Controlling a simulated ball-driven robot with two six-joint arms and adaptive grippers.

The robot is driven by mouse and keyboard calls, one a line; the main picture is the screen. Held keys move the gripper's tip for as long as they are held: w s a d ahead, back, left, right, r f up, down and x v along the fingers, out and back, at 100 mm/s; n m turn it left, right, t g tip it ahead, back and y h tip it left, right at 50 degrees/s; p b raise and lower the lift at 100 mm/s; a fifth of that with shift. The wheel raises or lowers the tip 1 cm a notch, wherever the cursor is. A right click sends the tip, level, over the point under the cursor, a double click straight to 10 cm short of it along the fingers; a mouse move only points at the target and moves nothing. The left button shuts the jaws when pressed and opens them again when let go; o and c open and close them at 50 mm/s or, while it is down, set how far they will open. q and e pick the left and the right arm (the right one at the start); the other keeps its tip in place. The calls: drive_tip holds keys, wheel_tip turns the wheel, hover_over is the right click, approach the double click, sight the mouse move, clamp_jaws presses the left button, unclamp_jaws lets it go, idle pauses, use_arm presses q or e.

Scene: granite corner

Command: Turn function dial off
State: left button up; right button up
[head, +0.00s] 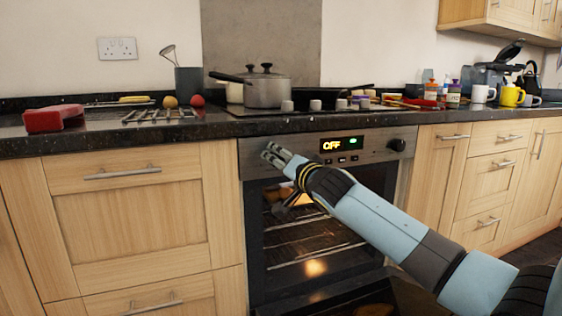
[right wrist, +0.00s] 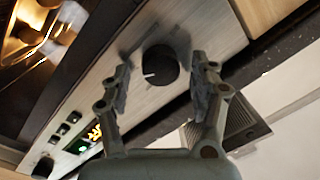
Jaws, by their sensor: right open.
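The built-in oven's steel control panel (head: 300,147) has a display (head: 341,145) reading "OFF" beside a green light. A dark round dial (head: 396,145) sits at its right end. It also shows small in the right wrist view (right wrist: 43,167). My right gripper (head: 275,155) is at the panel's left end and hides what is behind it in the head view. In the right wrist view, my open right gripper (right wrist: 160,70) has its fingers on both sides of another black dial (right wrist: 160,66), whose white mark points left. I cannot tell whether they touch it. My left gripper is out of view.
Above the panel is a dark granite worktop (head: 110,137) with a saucepan (head: 266,90), a red object (head: 56,119) and mugs (head: 510,96). Wooden cupboards (head: 130,220) flank the oven. The oven interior (head: 315,240) glows, with racks showing.

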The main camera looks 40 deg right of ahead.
drive_tip(key=shift+w, duration=0.2)
drive_tip(key=shift+c, duration=0.2)
drive_tip(key=c, duration=1.1)
